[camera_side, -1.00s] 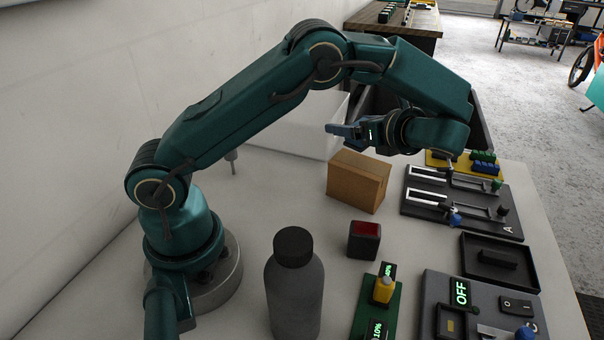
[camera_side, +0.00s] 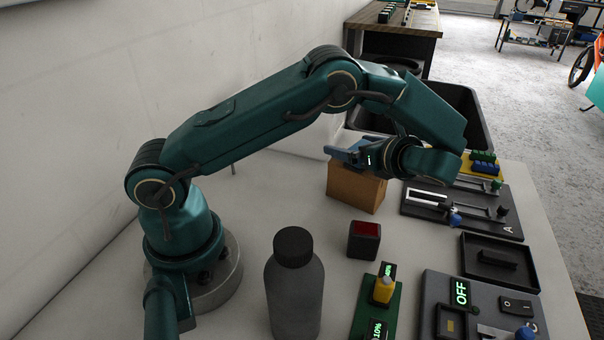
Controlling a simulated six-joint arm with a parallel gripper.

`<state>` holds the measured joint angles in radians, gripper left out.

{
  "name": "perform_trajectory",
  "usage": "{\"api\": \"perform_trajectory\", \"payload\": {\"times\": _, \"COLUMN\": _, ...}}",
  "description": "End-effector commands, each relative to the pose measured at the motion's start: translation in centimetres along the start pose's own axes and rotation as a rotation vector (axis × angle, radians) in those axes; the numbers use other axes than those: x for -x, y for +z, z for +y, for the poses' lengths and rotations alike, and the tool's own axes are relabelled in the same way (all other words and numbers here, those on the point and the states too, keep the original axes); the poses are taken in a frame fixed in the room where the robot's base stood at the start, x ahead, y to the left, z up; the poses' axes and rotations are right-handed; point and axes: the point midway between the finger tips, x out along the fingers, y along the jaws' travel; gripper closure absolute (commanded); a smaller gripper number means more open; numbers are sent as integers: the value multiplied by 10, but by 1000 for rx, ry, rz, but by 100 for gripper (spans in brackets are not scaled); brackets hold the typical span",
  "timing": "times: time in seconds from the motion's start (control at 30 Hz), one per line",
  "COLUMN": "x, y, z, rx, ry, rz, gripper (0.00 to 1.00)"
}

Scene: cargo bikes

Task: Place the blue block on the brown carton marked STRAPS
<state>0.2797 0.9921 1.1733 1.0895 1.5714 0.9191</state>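The brown carton (camera_side: 355,190) stands on the table, just right of the middle of the view. No STRAPS lettering can be read on the sides I see. My gripper (camera_side: 345,154) points left, over the top of the carton and partly hiding it. Its fingers look shut on the blue block (camera_side: 352,144), which shows as a small blue shape between them, partly hidden. Whether the block touches the carton's top cannot be told from this angle.
A dark bottle (camera_side: 294,285) and a black box with a red top (camera_side: 364,240) stand nearer the camera. Slider panels (camera_side: 463,208), a black tray (camera_side: 500,262) and an OFF switch panel (camera_side: 482,305) line the right. A black bin (camera_side: 467,105) is behind my arm.

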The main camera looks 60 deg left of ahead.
Motion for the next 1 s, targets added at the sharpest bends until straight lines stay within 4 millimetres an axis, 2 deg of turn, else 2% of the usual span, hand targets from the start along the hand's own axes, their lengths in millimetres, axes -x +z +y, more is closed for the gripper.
{"api": "perform_trajectory", "payload": {"times": 0.17, "x": 1, "y": 2, "z": 0, "rx": 1, "ry": 0, "rz": 0, "gripper": 0}}
{"api": "perform_trajectory", "payload": {"times": 0.27, "x": 9, "y": 3, "z": -1, "rx": 2, "ry": -3, "rz": -1, "gripper": 0}}
{"api": "perform_trajectory", "payload": {"times": 0.57, "x": 66, "y": 2, "z": 0, "rx": 2, "ry": -6, "rz": 3, "gripper": 0}}
{"api": "perform_trajectory", "payload": {"times": 0.7, "x": 86, "y": 2, "z": -1, "rx": 2, "ry": -4, "rz": 1, "gripper": 0}}
{"api": "perform_trajectory", "payload": {"times": 1.0, "x": 113, "y": 2, "z": -1, "rx": 1, "ry": -3, "rz": -1, "gripper": 0}}
